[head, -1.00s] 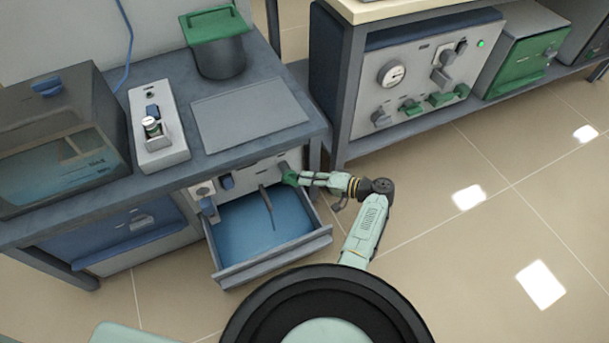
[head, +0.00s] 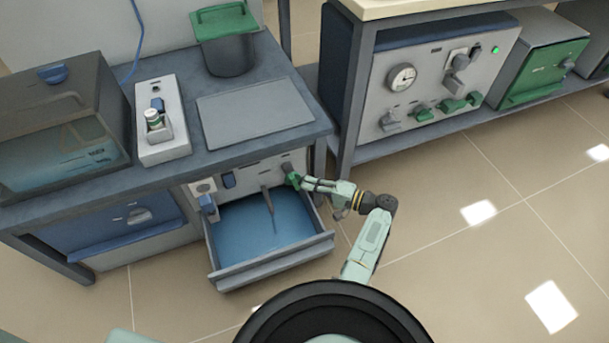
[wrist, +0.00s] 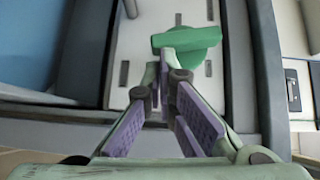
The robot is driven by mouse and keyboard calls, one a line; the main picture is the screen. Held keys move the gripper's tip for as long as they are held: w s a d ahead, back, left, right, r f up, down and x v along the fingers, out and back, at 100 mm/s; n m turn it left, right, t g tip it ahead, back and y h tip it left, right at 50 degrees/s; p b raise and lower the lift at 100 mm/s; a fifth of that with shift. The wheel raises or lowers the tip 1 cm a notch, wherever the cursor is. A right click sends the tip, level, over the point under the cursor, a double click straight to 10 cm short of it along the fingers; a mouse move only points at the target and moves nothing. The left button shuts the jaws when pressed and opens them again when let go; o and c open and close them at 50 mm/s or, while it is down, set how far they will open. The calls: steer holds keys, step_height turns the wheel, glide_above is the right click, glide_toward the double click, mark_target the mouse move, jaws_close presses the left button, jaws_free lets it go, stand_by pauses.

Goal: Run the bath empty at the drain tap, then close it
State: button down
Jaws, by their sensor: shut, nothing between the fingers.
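The green tap handle (head: 291,177) is on the light front panel (head: 244,177) under the left bench, at its right end. In the wrist view the green handle (wrist: 188,42) lies roughly crosswise, just beyond my fingertips. My gripper (head: 301,183) is at this handle, shut and empty; whether it touches cannot be told. In the wrist view the purple-padded fingers (wrist: 163,80) meet at the tips. A dark slanting spout-like piece (head: 268,200) hangs from the panel over an open blue-lined drawer (head: 273,262). Whether liquid runs from it is unclear. A glass-fronted tank (head: 60,145) with bluish contents stands on the bench.
A grey pot with a green lid (head: 228,50), a flat plate (head: 255,112) and a light box holding a small vial (head: 162,125) are on the bench. A second bench with a gauge panel (head: 430,85) stands at right. The floor at right is clear.

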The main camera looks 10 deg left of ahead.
steer(key=shift+a+f+m+y+b, duration=0.15)
steer(key=shift+m+y+b, duration=0.15)
steer(key=shift+b, duration=0.2)
stand_by(0.8)
stand_by(0.4)
